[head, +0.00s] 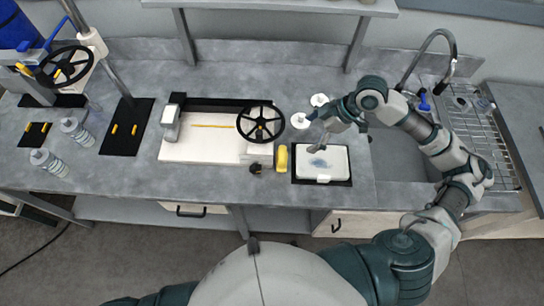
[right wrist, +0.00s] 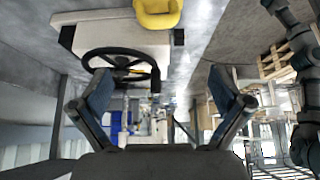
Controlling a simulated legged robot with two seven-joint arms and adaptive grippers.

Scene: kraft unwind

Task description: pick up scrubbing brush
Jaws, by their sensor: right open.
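A small blue object (head: 423,99) stands by the sink at the right in the head view; it may be the scrubbing brush, but it is too small to tell. A yellow object (head: 282,158) lies left of the white tray and also shows at the top of the right wrist view (right wrist: 157,12); I cannot tell its kind. My right gripper (head: 313,132) is open and empty, above the back edge of the tray and right of the handwheel. Its two spread fingers show in the right wrist view (right wrist: 158,92). My left gripper is out of view.
The white tray (head: 335,158) with a bluish smudge sits on a black mat. A black handwheel (head: 260,122) on a pale machine is to its left. White round items (head: 300,121) stand near the gripper. Bottles (head: 74,130) are far left. A tap (head: 453,65) arches over the sink.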

